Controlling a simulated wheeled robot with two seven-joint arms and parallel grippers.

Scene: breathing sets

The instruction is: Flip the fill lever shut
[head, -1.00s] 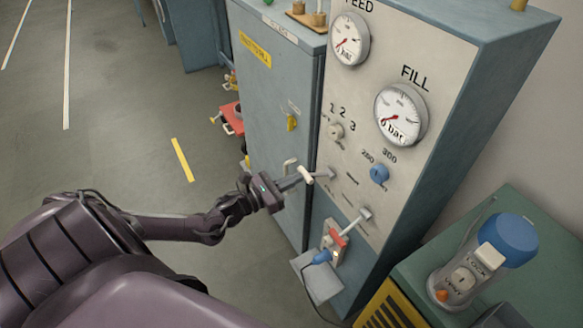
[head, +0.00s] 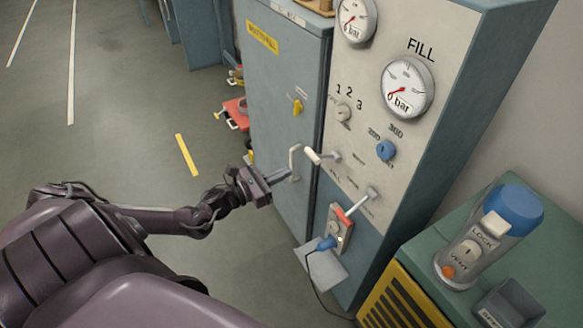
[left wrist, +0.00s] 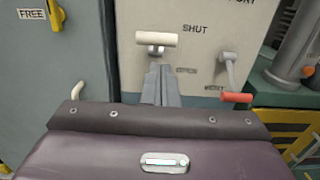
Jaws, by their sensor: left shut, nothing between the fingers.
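The lever with the cream handle (head: 312,155) sticks out from the panel under the FILL gauge, and I take it as the fill lever. In the left wrist view its handle (left wrist: 156,39) lies crosswise, left of and a little below the printed word SHUT. My left gripper (head: 288,175) is shut and empty, just below and left of the handle in the head view. In the left wrist view the shut fingers (left wrist: 160,70) point at the panel right below the handle. They seem apart from it, but the exact gap is unclear. My right gripper is not in view.
A second lever with a red handle (head: 343,218) hangs lower right of the cream one. A bent door handle (head: 294,162) is on the blue-grey cabinet (head: 275,95) close by. A blue plug (head: 326,243) and cable sit below. Open floor lies left.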

